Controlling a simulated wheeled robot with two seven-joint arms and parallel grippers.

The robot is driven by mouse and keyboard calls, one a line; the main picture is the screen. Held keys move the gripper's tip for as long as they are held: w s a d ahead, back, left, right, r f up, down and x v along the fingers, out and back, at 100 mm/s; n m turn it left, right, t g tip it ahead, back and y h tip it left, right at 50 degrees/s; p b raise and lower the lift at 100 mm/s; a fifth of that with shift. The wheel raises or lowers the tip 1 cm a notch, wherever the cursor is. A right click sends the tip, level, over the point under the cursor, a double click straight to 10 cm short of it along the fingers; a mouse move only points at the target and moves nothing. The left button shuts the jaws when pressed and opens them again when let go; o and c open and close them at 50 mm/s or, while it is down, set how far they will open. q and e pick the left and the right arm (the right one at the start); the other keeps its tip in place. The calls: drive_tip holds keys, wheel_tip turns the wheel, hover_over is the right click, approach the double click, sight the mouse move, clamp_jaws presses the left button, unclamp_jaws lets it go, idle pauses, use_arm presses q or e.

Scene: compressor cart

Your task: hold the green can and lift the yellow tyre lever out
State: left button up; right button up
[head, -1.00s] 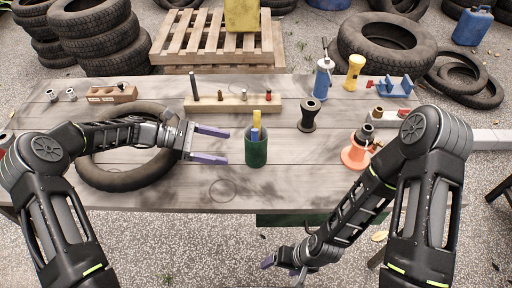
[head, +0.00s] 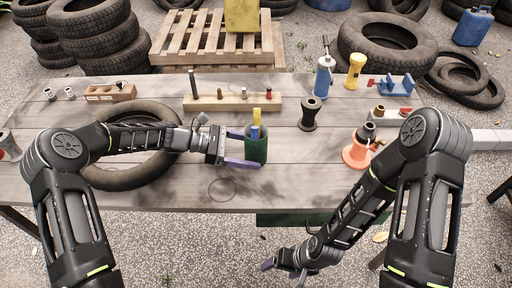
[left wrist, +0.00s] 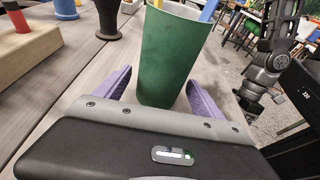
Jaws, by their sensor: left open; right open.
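The green can (head: 257,148) stands upright on the wooden table, with the yellow tyre lever (head: 256,117) and a blue lever (head: 254,132) sticking out of its top. My left gripper (head: 242,149) is open with its purple fingers on either side of the can. In the left wrist view the green can (left wrist: 172,55) sits between the spread fingers (left wrist: 152,92), with a gap beside the right one. My right gripper (head: 280,266) is open and empty, low in front of the table's edge. The levers' lower ends are hidden inside the can.
A wooden block with upright pegs (head: 232,103) stands behind the can. A dark spool (head: 310,114) stands to its right, and an orange-based part (head: 357,155) farther right. A tyre (head: 120,178) lies under my left arm. The table in front of the can is clear.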

use_arm(q)
drive_tip(key=shift+d+f, duration=0.1)
drive_tip(key=shift+d, duration=0.15)
drive_tip(key=shift+c, duration=0.2)
drive_tip(key=c, duration=0.8)
drive_tip(key=shift+c, duration=0.2)
idle(0.4)
